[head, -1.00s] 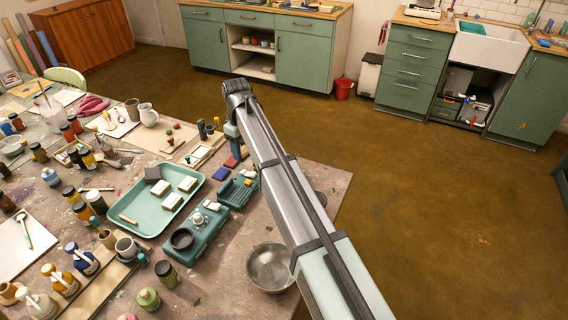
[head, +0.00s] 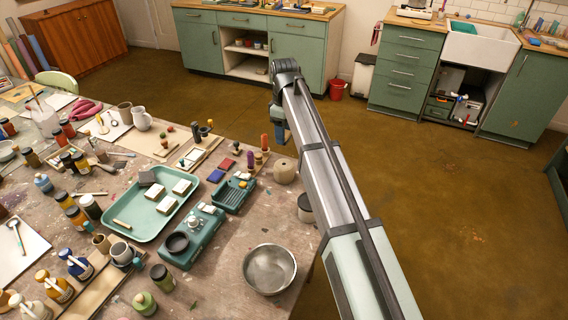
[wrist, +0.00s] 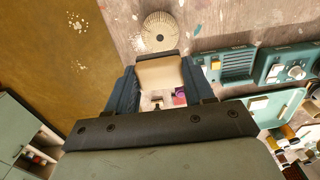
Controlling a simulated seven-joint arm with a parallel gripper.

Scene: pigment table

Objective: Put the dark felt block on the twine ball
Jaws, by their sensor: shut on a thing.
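My gripper (wrist: 158,88) is shut on a block (wrist: 160,73) with a broad tan face and a dark strip along its far edge; I take it for the dark felt block. In the head view my gripper (head: 279,132) is above the table's far right edge, and the block cannot be made out there. The twine ball (head: 284,170) is a beige round thing with a dark centre, near the table's right edge. In the wrist view the twine ball (wrist: 160,31) shows just beyond the held block, apart from it in the picture.
A green ridged dish (head: 233,196), a green device (head: 196,240) and a metal bowl (head: 269,269) stand nearby. A pale pot (head: 305,208) is beside my arm. Stampers (head: 264,143) stand behind the ball.

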